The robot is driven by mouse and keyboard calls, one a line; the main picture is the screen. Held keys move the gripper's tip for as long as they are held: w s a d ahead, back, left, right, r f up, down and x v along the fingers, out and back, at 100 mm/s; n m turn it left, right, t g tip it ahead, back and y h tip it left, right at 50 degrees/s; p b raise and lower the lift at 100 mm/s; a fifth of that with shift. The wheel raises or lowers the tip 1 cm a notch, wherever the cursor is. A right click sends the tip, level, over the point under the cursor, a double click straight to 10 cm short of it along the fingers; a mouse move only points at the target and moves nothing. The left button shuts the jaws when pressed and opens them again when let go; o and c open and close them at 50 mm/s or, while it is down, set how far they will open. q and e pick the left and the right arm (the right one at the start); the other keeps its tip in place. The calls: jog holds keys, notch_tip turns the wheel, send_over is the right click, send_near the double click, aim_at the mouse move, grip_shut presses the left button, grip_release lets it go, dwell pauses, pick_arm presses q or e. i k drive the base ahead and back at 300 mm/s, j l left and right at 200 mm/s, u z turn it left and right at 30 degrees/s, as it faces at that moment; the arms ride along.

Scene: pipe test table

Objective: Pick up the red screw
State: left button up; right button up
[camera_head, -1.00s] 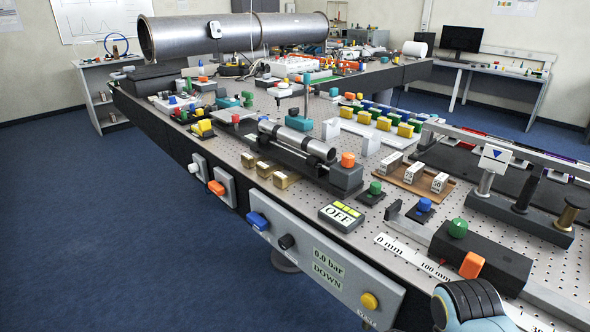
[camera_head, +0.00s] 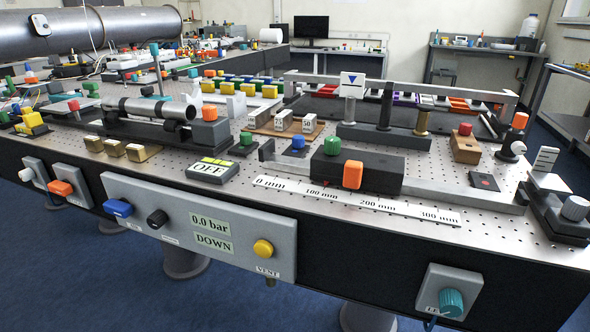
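I cannot make out a red screw for certain. A small red knob (camera_head: 465,129) sits on top of a wooden block (camera_head: 466,148) at the right of the test table (camera_head: 350,222). Another small red piece (camera_head: 73,105) is on the table at the far left. A row of coloured bins, including a red bin (camera_head: 459,104), stands along the table's far edge; their contents are too small to tell. Neither of my grippers is in view.
A grey pressure panel (camera_head: 186,252) and a teal knob box (camera_head: 450,296) stick out from the table's front. A black block with a green knob (camera_head: 332,143) stands behind the millimetre ruler (camera_head: 412,212). Blue floor is open in front.

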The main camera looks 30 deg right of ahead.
aim_at(466, 129)
jog(key=z, duration=1.9)
jog(key=i+l, duration=0.2)
jog(key=l, duration=0.15)
jog(key=i+l, duration=0.2)
jog(key=l, duration=0.15)
jog(key=i+l, duration=0.2)
jog(key=l, duration=0.15)
